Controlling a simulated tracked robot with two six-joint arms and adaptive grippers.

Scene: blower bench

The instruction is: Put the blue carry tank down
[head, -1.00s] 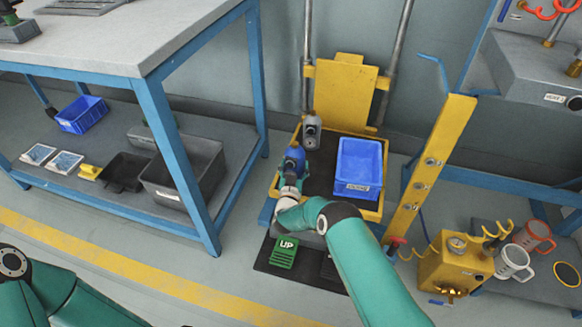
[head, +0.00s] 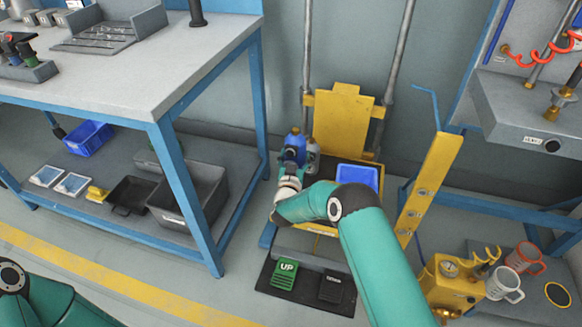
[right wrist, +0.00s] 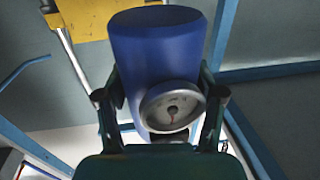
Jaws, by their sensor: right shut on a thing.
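The blue carry tank (head: 295,142) is upright in my right gripper (head: 291,165), in front of the left part of the yellow lift (head: 340,120). In the right wrist view the tank (right wrist: 158,50) fills the middle, with a round gauge facing the camera. The fingers of my right gripper (right wrist: 160,105) are shut on its two sides. The tank's underside is hidden, so I cannot tell whether it touches anything. My left gripper is out of view; only part of my left arm shows at lower left.
A grey cylinder (head: 313,155) is close right of the tank. A blue bin (head: 357,178) sits on the lift platform. A green UP pedal (head: 284,274) and a dark pedal (head: 337,287) are on the floor mat. A workbench (head: 130,75) stands left, a yellow post (head: 430,185) right.

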